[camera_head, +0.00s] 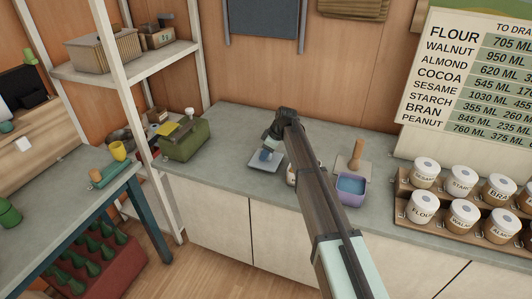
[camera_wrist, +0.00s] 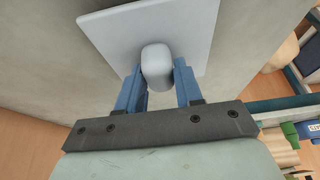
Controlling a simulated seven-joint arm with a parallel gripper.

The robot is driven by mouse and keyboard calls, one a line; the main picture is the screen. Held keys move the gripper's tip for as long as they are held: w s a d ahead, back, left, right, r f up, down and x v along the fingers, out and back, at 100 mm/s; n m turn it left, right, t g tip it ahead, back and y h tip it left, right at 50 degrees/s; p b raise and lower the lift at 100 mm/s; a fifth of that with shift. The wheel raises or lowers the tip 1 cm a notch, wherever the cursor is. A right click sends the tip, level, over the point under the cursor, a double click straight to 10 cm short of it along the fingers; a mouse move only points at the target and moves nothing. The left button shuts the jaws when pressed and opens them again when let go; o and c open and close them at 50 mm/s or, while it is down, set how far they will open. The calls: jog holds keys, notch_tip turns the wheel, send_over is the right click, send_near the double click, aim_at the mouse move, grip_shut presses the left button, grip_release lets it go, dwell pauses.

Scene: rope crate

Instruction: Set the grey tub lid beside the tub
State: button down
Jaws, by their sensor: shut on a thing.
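The grey tub lid (camera_head: 263,164) is a flat square plate with a rounded knob. In the wrist view the lid (camera_wrist: 192,22) lies flat beyond my fingers, and its knob (camera_wrist: 156,62) sits between them. My gripper (camera_head: 267,154) is shut on this knob; its blue fingertips also show in the wrist view (camera_wrist: 157,78). The lid is over the grey counter, left of the tub; I cannot tell whether it touches the counter. The purple tub (camera_head: 350,201) stands open on the counter, right of my arm, with something blue inside. My arm hides the counter between them.
The grey counter (camera_head: 232,122) is clear behind the lid. A green toolbox (camera_head: 186,141) stands to the left. A wooden-handled tool (camera_head: 357,153) stands behind the tub. A small jar (camera_head: 291,176) is partly hidden by my arm. A rack of labelled jars (camera_head: 462,214) is at right.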

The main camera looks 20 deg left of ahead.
jog(key=shift+f, duration=0.3)
jog(key=c, duration=0.7)
grip_release()
jog(key=shift+o, duration=0.2)
jog(key=v, duration=1.3)
jog(key=shift+r, duration=0.35)
jog(key=shift+d, duration=0.1)
